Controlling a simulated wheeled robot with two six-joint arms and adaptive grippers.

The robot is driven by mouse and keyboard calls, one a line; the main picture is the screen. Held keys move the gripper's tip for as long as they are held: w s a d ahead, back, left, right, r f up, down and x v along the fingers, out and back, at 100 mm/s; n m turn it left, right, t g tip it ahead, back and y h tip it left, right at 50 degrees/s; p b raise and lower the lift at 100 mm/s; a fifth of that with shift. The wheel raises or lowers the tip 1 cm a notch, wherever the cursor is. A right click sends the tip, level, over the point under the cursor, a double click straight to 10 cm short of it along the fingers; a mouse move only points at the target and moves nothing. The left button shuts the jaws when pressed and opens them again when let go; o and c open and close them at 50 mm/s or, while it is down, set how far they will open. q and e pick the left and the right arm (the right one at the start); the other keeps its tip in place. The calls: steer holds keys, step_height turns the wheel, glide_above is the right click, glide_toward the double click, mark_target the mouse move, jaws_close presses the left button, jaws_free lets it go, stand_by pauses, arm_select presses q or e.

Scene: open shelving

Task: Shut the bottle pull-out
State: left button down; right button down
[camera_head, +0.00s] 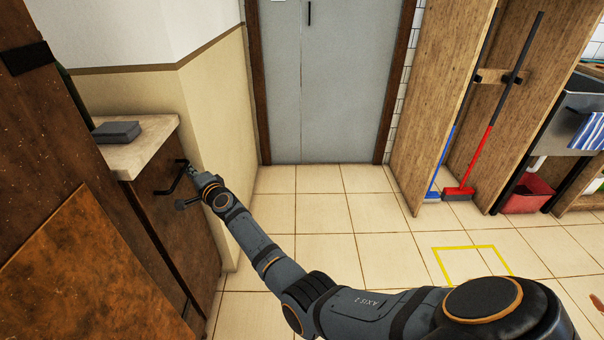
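The bottle pull-out is most likely the dark brown wooden front (188,235) below the pale counter at the left. A black bar handle (168,184) sits near its top edge. How far it stands out cannot be made out, and no bottles show in it. My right arm reaches in from the lower right, and its gripper (186,168) is at the handle, touching it or very close. The fingers are too small to tell open from shut. My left gripper is not in view.
A grey flat block (116,132) lies on the pale counter (140,156). A beige wall stands close behind the gripper. A large brown wooden panel (90,270) fills the lower left. The tiled floor (320,215) is clear toward the grey door (330,80).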

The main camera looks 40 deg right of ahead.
steer(key=shift+w+a+r, duration=0.2)
steer(key=shift+a, duration=0.15)
